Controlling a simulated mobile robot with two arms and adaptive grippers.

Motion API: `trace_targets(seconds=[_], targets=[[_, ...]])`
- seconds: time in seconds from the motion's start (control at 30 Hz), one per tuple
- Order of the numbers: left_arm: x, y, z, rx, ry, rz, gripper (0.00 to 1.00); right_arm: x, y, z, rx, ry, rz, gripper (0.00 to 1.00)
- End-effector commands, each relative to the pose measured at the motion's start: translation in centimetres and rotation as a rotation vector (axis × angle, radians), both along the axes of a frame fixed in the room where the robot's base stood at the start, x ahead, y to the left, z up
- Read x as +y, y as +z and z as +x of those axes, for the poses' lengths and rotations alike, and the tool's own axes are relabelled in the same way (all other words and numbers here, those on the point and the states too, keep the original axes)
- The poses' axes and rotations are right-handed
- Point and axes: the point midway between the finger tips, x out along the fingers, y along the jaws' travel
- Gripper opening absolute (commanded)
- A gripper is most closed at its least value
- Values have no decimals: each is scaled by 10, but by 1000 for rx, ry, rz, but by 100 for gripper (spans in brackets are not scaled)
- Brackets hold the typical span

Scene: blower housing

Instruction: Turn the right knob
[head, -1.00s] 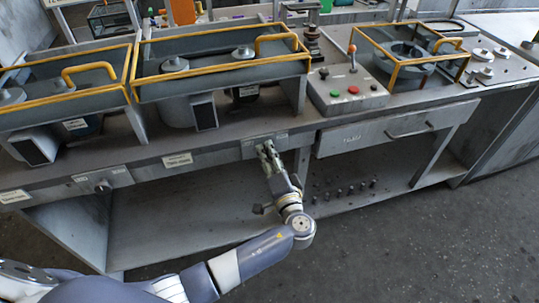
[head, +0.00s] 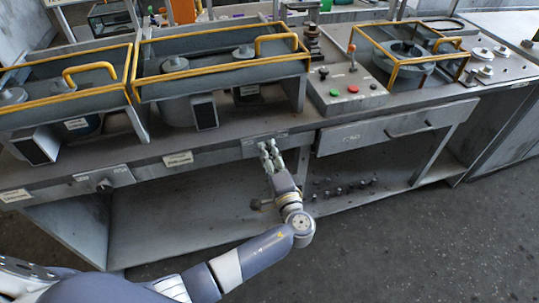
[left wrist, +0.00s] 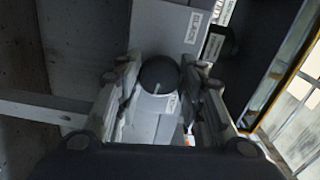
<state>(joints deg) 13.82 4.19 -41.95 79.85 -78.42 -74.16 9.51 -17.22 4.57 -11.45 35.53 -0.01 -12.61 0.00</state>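The right knob (left wrist: 158,76) is a dark round knob with a pale pointer line, on a light grey panel in the left wrist view. In the head view its panel (head: 250,150) is on the bench front, and my gripper mostly hides the knob. My left gripper (head: 270,149) is at this panel. In the left wrist view, the left gripper's fingers (left wrist: 159,78) are parted, one on each side of the knob; I cannot tell whether they touch it. The left knob (head: 103,186) is farther left on the bench front. My right gripper is not in view.
A drawer (head: 385,132) with a handle is right of the knob panel. A control box (head: 345,88) with red and green buttons and a lever stands on the bench above. Yellow-railed housings (head: 220,66) line the bench top. The lower shelf (head: 190,225) is mostly bare.

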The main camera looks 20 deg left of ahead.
Motion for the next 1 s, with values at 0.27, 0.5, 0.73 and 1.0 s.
trace_targets(seconds=[0.27, 0.5, 0.73, 1.0], targets=[[0, 0, 0, -1, 0, -1, 55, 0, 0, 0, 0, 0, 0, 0], [-5, 0, -6, 0, -2, -1, 55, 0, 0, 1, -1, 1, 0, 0], [-29, -2, -41, 3, -3, -3, 55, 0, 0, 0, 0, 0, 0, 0], [-57, -1, -84, 2, 0, -2, 55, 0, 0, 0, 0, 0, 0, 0]])
